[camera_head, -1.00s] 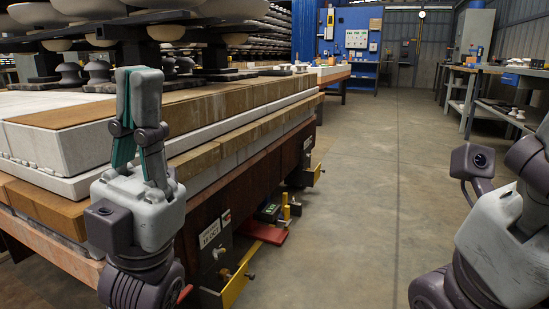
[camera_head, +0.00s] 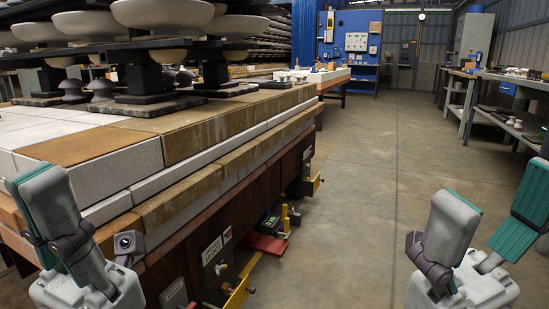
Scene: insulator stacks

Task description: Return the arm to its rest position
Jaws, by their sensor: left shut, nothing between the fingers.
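My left gripper (camera_head: 38,190) is at the lower left, beside the near corner of the brick-topped cart (camera_head: 205,190). Its grey, teal-edged fingers are together with nothing between them. My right gripper (camera_head: 495,205) is at the lower right, over the floor. Its two fingers stand wide apart and the gap is empty. The lower parts of both arms are cut off by the picture's bottom edge. White insulator discs (camera_head: 163,14) rest on dark shelves above the cart's top, clear of both grippers.
The concrete floor (camera_head: 345,190) is free between the cart and the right gripper. A red pedal-like part (camera_head: 265,244) and yellow brackets (camera_head: 237,297) stick out from the cart's side. A workbench (camera_head: 510,80) stands at the right; a blue cabinet (camera_head: 350,45) is at the back.

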